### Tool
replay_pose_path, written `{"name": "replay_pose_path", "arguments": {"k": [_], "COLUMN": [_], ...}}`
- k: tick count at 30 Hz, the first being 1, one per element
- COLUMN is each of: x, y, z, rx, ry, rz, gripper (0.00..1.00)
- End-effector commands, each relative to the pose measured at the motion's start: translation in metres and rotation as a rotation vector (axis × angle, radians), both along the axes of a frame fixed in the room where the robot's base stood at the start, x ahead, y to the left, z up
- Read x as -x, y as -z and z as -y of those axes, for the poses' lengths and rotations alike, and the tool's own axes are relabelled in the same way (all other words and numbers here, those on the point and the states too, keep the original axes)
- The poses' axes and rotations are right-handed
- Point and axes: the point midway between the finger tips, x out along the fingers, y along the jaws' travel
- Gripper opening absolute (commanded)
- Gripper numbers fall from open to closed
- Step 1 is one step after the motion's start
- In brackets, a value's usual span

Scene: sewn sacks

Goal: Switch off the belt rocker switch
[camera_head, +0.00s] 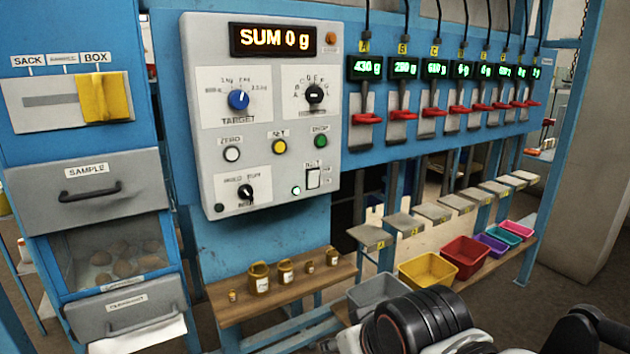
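The belt rocker switch (313,179) is a small white rocker in a dark frame, low on the right of the grey control panel (205,100). A label reading BELT sits just above it. A small lamp (296,190) to its left glows pale green-white. Which side of the rocker is pressed is too small to tell. My arm crosses the bottom right, well below and right of the panel. A dark part at the lower right edge seems to be my gripper (592,328), cut off by the frame; its fingers cannot be made out clearly. Nothing touches the switch.
The panel also holds a target knob (238,100), a green button (321,141) and a black knob (245,192). Below, a wooden shelf (230,313) bears several jars. Coloured bins (427,271) and small platforms line the right. Grey drawers (85,188) stand left.

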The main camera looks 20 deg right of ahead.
Motion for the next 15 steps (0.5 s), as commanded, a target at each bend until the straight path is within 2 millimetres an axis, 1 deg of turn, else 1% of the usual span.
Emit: {"name": "replay_pose_path", "arguments": {"k": [1,2,3,5,6,15], "x": [0.0,0.0,0.0,0.0,0.0,0.0], "y": [0.0,0.0,0.0,0.0,0.0,0.0], "z": [0.0,0.0,0.0,0.0,0.0,0.0], "rx": [0.0,0.0,0.0,0.0,0.0,0.0], "ry": [0.0,0.0,0.0,0.0,0.0,0.0], "rz": [0.0,0.0,0.0,0.0,0.0,0.0], "gripper": [0.33,0.26,0.17,0.04,0.0,0.0]}}
